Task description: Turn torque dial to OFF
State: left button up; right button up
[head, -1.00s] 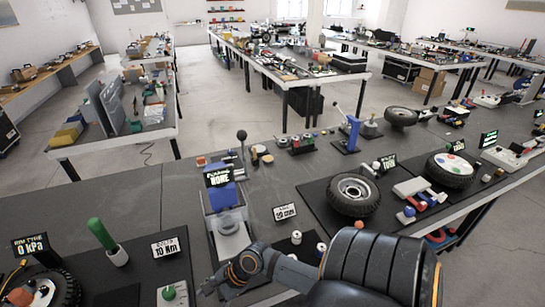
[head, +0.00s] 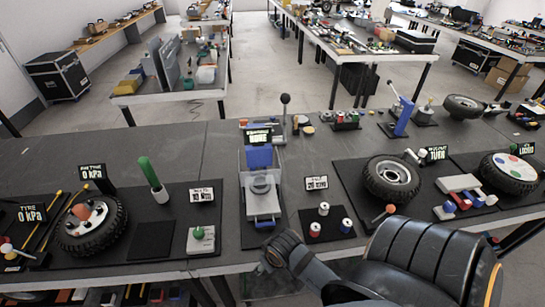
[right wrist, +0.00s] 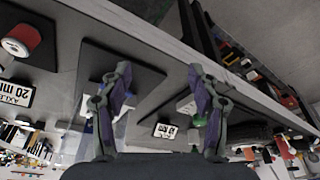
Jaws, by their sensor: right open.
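A green knob on a small white block (head: 200,240) sits on a dark mat at the lower left of centre in the head view; I take it for the torque dial (head: 198,232). A card behind it appears to read 10 Nm (head: 202,195). The dial also shows in the right wrist view (right wrist: 205,118), partly hidden by a finger. Its pointing direction is too small to read. My right gripper (right wrist: 160,72) is open, with nothing between its fingers. In the head view its wrist is right of the dial, near the bench's front edge. My left gripper is not in view.
A press-like fixture (head: 262,200) stands right of the dial. A green-handled tool (head: 152,178) stands upright behind left, and a tyre (head: 90,225) lies further left. The bench between mats is clear.

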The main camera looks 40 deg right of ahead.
jog(key=shift+n, duration=0.5)
jog(key=f, duration=0.2)
jog(key=d+f, duration=0.1)
jog(key=f, duration=0.2)
jog(key=shift+f+b, duration=0.1)
jog(key=shift+b, duration=0.25)
jog(key=s+d+f+g+b, duration=0.1)
jog(key=s+f, duration=0.2)
jog(key=f, duration=0.8)
jog(key=s+d+f+g+b, duration=0.1)
jog(key=s+f+b, duration=0.15)
jog(key=f, duration=0.85)
jog(key=s+d+f, duration=0.1)
jog(key=s+f, duration=1.2)
jog(key=s, duration=0.4)
jog(key=shift+f+b, duration=0.3)
jog(key=shift+b, duration=0.05)
